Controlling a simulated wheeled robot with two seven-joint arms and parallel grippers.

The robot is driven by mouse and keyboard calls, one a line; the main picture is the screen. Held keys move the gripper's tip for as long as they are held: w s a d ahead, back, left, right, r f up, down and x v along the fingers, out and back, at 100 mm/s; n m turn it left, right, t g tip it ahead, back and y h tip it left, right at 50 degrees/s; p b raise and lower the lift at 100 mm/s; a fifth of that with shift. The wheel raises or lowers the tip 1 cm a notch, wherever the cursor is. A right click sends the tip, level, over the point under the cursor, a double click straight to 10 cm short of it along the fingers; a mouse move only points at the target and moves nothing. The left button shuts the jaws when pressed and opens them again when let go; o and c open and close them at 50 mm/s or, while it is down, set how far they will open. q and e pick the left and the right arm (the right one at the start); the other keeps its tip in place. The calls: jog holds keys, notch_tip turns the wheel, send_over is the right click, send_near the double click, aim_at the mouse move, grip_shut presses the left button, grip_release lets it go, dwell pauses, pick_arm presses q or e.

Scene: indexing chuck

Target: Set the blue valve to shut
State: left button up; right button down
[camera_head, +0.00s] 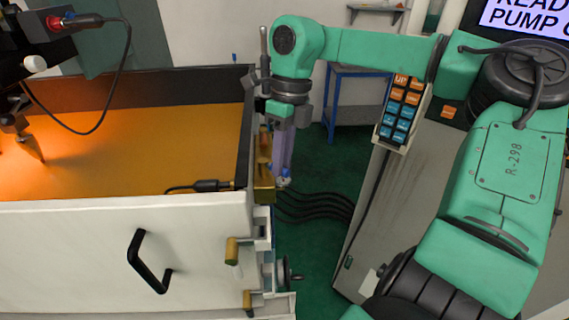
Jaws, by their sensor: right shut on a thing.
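My right arm comes in from the right, and its gripper (283,175) points down beside the right wall of the tank. Its fingers are shut at a small blue part, which I take to be the blue valve (284,182). The fingers hide most of it, so I cannot read which way its handle is turned. A brass block (264,188) sits just left of the fingertips, on the outside of the tank. My left gripper is not in view.
The white tank (90,250) with a black handle (145,262) fills the left. A brass fitting (232,250) and a small handwheel (287,272) are low on its right side. Black hoses (315,205) run right to a grey console (385,210) with a keypad (402,108).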

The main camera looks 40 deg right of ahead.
aim_at(269, 167)
jog(key=shift+a+m+t+b, duration=0.3)
jog(key=shift+a+m+b, duration=0.4)
jog(key=shift+m, duration=0.85)
jog(key=shift+a+m+t+b, duration=0.35)
jog(key=shift+m+b, duration=0.55)
jog(key=shift+m, duration=0.6)
jog(key=shift+a+m+t+b, duration=0.25)
jog(key=shift+a+m+b, duration=0.45)
jog(key=shift+m, duration=0.85)
jog(key=shift+d, duration=0.1)
jog(key=c, duration=0.8)
grip_release()
jog(key=shift+w, duration=0.1)
jog(key=shift+o, duration=0.2)
jog(key=shift+d, duration=0.15)
